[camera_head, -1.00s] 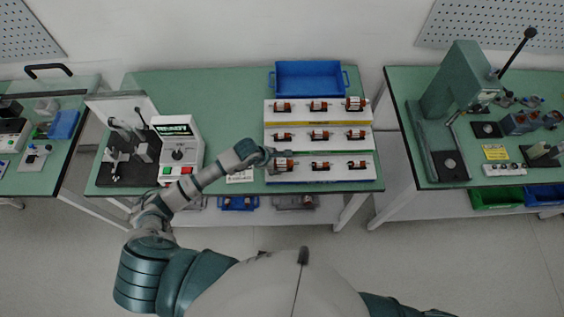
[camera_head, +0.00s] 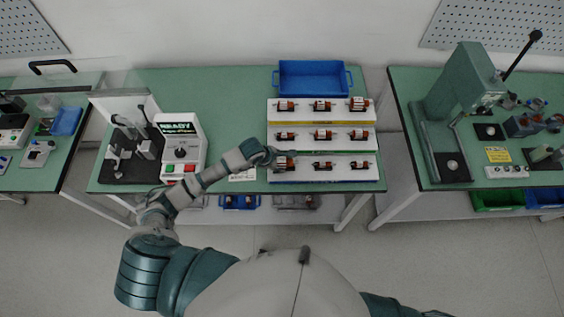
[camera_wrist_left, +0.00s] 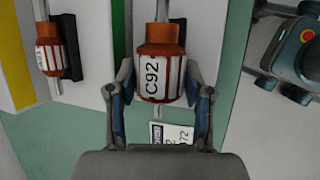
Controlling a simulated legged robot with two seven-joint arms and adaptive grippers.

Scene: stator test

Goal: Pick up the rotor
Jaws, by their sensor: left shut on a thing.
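A rotor (camera_wrist_left: 161,70) with a copper-coloured body and a white label reading "C92" is between the two fingers of my left gripper (camera_wrist_left: 160,112) in the left wrist view. The fingers are closed against its sides. In the head view the left gripper (camera_head: 277,158) is at the left end of the front row of the white stepped rack (camera_head: 307,174), and it partly covers that rotor. I cannot tell whether the rotor is clear of the rack. Other rotors (camera_head: 323,165) lie in rows on the rack. My right gripper is not in view.
A blue bin (camera_head: 313,78) stands behind the rack on the green table (camera_head: 222,90). A tester with a "READY" screen (camera_head: 178,128) stands left of the rack. A press (camera_head: 460,85) is on the right-hand table. Bare table lies between tester and bin.

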